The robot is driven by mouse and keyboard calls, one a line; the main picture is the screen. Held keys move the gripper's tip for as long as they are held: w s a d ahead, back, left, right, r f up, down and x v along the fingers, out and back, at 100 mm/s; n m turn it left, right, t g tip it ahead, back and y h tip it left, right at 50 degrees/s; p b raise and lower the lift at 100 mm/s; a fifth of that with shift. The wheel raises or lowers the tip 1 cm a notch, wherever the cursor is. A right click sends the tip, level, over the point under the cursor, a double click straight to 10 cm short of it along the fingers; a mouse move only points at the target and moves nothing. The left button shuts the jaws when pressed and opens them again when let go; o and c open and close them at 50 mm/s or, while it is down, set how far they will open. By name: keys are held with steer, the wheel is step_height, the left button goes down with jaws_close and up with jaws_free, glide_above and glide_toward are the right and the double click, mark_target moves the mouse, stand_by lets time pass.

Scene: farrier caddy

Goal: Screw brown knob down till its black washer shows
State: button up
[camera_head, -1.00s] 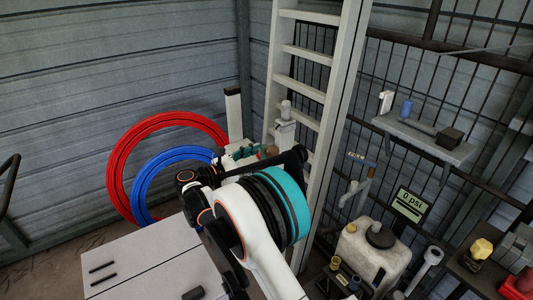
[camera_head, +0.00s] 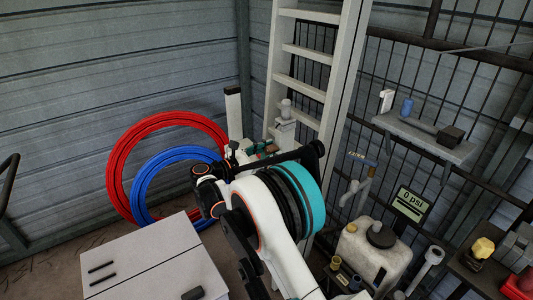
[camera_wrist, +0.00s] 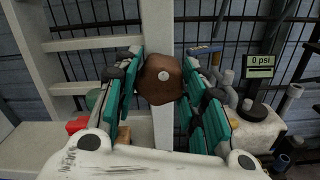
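The brown knob (camera_wrist: 160,78), rounded with a pale dot at its middle, shows in the wrist view between the tips of my teal fingers. In the head view only a small brown part (camera_head: 271,148) shows beside the gripper. My gripper (camera_wrist: 162,70) is open around the knob, one finger at each side. The gaps beside the knob are very thin, and I cannot tell whether either finger touches it. In the head view my gripper (camera_head: 259,148) is partly covered by my arm. The black washer and what lies behind the knob are hidden.
A pale ladder (camera_head: 305,50) stands close behind the knob. Red (camera_head: 115,165) and blue (camera_head: 140,190) hoops lean by the wall at left. A pale canister (camera_head: 355,250) and a "0 psi" sign (camera_head: 410,204) are at right. A white cabinet (camera_head: 150,262) is front left.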

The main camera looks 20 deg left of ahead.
steer(key=m+b, duration=0.1)
steer(key=m, duration=0.4)
steer(key=shift+m+b, duration=0.35)
steer(key=shift+m, duration=1.15)
steer(key=m+b, duration=0.1)
steer(key=m, duration=0.7)
steer(key=shift+w+b, duration=0.1)
steer(key=shift+b, duration=0.25)
steer(key=shift+m, duration=0.5)
steer(key=m+b, duration=0.1)
steer(key=m, duration=0.4)
steer(key=shift+r+m, duration=0.1)
steer(key=shift+m, duration=0.2)
